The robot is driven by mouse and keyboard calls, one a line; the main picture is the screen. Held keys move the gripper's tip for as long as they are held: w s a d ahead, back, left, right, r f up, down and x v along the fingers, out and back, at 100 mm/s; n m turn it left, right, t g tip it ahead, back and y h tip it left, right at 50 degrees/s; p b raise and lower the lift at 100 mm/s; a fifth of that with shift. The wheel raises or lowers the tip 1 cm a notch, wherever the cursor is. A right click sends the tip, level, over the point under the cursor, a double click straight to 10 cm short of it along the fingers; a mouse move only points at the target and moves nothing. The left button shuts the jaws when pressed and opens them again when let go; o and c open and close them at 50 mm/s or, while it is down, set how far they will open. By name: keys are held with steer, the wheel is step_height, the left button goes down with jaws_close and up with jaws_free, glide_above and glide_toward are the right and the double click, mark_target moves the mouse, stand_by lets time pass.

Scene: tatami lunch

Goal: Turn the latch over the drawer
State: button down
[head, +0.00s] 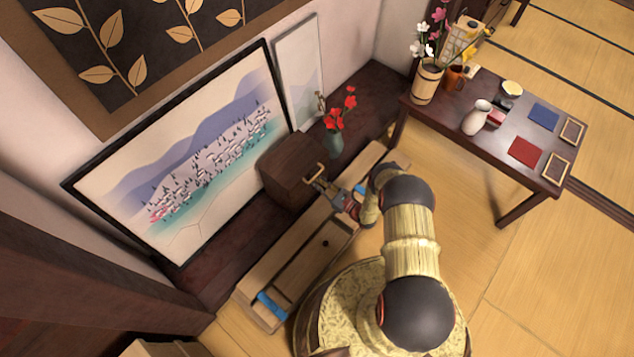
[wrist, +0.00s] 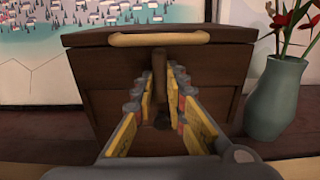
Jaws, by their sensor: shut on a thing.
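The dark brown wooden box (head: 287,172) stands on the low dark ledge under the pictures, and its front fills the wrist view (wrist: 100,75). A pale wooden bar handle (wrist: 160,39) runs along its top front edge. Below the handle, the latch (wrist: 160,68), a narrow dark wooden bar, points straight up and down across the middle of the box front. My gripper (wrist: 160,88) is shut on the latch, one yellow-padded finger on each side. In the head view my gripper (head: 335,194) is at the box front. The fingers partly hide the latch and lower front.
A grey-green vase of red flowers (wrist: 273,100) stands close to the box's right. In front of the ledge are long pale wooden drawers (head: 310,252), open at the top, with a blue item (head: 272,303) inside. A low table (head: 485,143) stands at the right.

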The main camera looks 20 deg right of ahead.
steer(key=shift+f, duration=0.1)
steer(key=c, duration=1.8)
jaws_free()
steer(key=v, duration=1.2)
